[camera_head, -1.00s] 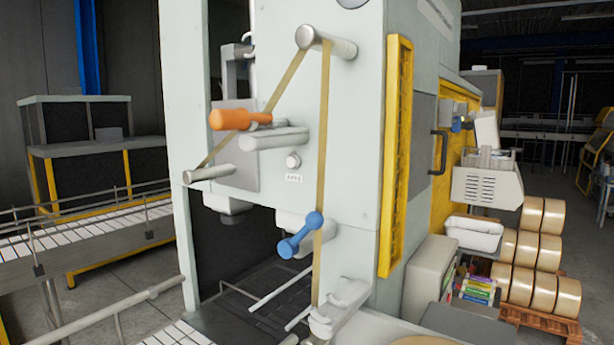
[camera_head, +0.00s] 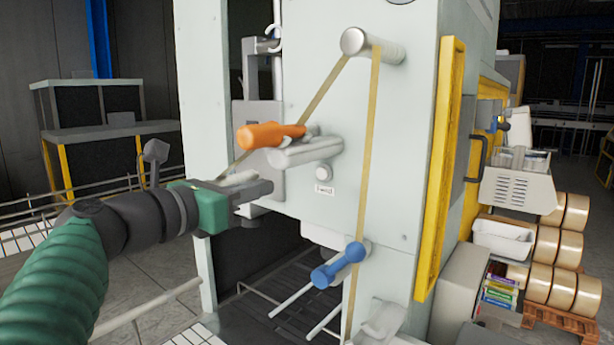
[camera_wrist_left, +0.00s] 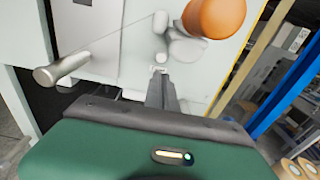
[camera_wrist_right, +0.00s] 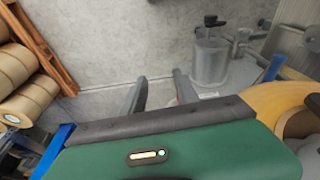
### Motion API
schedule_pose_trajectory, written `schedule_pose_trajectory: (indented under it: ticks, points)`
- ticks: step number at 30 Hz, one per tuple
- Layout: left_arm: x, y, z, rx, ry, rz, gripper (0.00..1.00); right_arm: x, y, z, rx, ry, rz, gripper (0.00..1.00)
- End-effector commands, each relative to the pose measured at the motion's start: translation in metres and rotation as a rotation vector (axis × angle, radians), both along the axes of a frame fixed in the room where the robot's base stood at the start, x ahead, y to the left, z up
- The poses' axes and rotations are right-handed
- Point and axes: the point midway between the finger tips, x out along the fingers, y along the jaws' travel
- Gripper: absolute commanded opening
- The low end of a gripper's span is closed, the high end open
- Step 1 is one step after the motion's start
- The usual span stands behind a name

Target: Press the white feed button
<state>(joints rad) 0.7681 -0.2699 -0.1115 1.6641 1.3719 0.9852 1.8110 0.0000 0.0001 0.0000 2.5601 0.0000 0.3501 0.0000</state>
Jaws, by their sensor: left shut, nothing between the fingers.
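The white feed button (camera_head: 324,172) is a small round knob on the pale machine panel (camera_head: 400,150), just above a small label (camera_head: 324,189). It also shows in the left wrist view (camera_wrist_left: 161,57), just beyond my fingertips. My left gripper (camera_head: 266,187) comes in from the left, to the left of the button and a little lower in the head view. Its fingers are together and empty, pointing toward the button, with a gap apparent. My right gripper (camera_wrist_right: 160,85) shows only in its wrist view, with fingers apart and nothing between them.
An orange handle (camera_head: 270,135) and a grey roller (camera_head: 305,151) project from the panel above and left of the button. A tan tape strand (camera_head: 367,170) runs right of it, past a blue handle (camera_head: 338,266). A yellow frame (camera_head: 441,170) stands farther right.

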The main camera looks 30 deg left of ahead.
Motion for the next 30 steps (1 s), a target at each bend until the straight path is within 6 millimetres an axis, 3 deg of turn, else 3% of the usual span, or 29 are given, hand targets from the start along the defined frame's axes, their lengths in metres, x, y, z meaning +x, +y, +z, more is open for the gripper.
schedule_pose_trajectory:
  ticks: [5, 15, 21, 30]
  points:
    - [0.019, -0.002, 0.001, -0.001, 0.004, -0.002, 0.0, 0.0, 0.0, 0.009, 0.0, 0.0, 0.0, 0.36]
    - [0.092, -0.008, -0.001, -0.002, 0.005, -0.003, 0.0, 0.0, 0.0, 0.039, 0.0, 0.0, 0.0, 0.36]
    - [0.126, -0.011, -0.003, -0.001, 0.003, -0.001, 0.0, 0.0, 0.0, 0.054, 0.0, 0.0, 0.0, 0.36]
    - [0.14, -0.012, -0.007, 0.002, 0.002, 0.0, 0.0, 0.0, 0.0, 0.057, 0.0, 0.0, 0.0, 0.36]
